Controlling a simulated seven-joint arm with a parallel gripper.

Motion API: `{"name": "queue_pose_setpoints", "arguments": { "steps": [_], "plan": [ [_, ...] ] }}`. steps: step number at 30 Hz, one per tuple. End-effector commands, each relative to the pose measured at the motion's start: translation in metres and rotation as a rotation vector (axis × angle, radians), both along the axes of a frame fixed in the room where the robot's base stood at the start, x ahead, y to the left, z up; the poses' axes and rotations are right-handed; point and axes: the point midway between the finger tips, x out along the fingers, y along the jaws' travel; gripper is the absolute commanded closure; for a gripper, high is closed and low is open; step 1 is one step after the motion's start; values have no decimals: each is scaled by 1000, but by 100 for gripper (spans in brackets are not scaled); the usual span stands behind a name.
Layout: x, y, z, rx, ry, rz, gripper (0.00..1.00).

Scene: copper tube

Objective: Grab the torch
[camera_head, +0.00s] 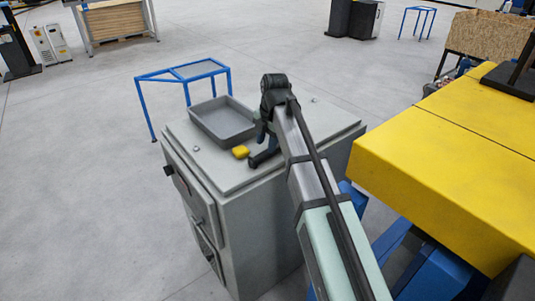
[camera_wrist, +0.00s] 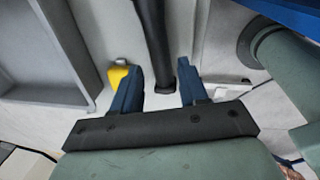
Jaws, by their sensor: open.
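My gripper (camera_wrist: 159,79) is open, with its two blue fingers apart in the wrist view. A black rod-like thing (camera_wrist: 152,35), which looks like the torch, comes down from the top edge and ends between the fingertips. I see no finger closed on it. In the head view my gripper (camera_head: 262,136) is low over the right part of the grey cabinet top. A dark piece (camera_head: 266,157) shows just below it; I cannot tell whether it is the torch. My arm hides part of this area.
A grey tray (camera_head: 196,123) stands on the cabinet (camera_head: 190,165) at left; its wall also shows in the wrist view (camera_wrist: 75,45). A small yellow block (camera_head: 240,152) lies between tray and gripper. A yellow machine (camera_head: 450,150) stands at right. The cabinet's front left is clear.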

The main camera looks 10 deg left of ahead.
Motion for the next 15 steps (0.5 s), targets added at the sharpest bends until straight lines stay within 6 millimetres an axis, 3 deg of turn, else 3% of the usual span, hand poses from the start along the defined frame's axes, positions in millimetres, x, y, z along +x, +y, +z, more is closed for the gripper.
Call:
{"name": "queue_pose_setpoints", "arguments": {
  "steps": [15],
  "plan": [
    [5,6,-48,0,0,2,57]
  ]
}}
